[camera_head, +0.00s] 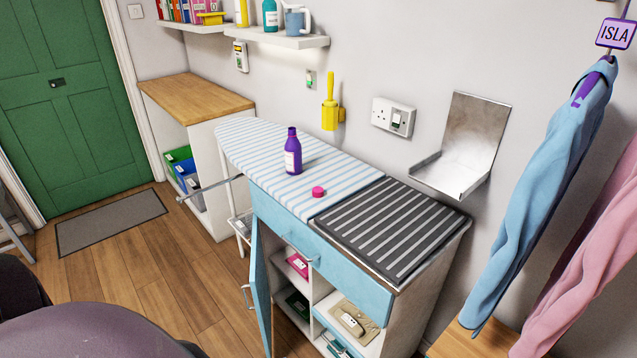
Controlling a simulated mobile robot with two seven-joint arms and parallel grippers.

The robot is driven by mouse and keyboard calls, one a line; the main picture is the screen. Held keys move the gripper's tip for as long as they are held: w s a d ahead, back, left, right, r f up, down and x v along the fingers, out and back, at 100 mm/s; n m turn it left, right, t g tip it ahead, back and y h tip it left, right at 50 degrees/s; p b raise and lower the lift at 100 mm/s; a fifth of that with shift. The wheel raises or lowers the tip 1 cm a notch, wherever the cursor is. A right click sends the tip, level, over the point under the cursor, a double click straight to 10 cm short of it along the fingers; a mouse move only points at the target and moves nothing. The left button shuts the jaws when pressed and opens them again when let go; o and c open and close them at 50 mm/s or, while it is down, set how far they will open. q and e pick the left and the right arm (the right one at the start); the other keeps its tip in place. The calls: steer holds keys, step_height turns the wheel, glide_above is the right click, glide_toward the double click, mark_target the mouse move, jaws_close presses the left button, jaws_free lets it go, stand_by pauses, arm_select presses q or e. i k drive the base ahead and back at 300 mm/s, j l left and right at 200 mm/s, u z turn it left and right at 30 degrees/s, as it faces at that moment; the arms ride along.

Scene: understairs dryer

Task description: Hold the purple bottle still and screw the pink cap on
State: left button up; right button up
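The purple bottle (292,157) stands upright on the blue-and-white striped ironing surface (250,150). It has a pale label and a narrow neck, and no pink cap is on it. The pink cap (318,191) lies on the same striped surface, in front of the bottle and a little to its right, apart from it. Neither of my grippers is in view. Dark rounded shapes at the bottom left look like parts of my own body.
A black ribbed mat (390,229) covers the counter right of the cap. A blue cabinet door (260,290) hangs open below. A metal wall tray (465,150) and hanging blue coat (540,200) are at the right. The striped surface around the bottle is clear.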

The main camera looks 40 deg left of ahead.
mark_target(293, 147)
steer(key=i+j, duration=0.2)
steer(key=j, duration=0.2)
steer(key=i+j, duration=0.15)
steer(key=j, duration=0.2)
steer(key=i+j, duration=0.2)
steer(key=j, duration=0.2)
steer(key=i+j, duration=0.15)
steer(key=j, duration=0.25)
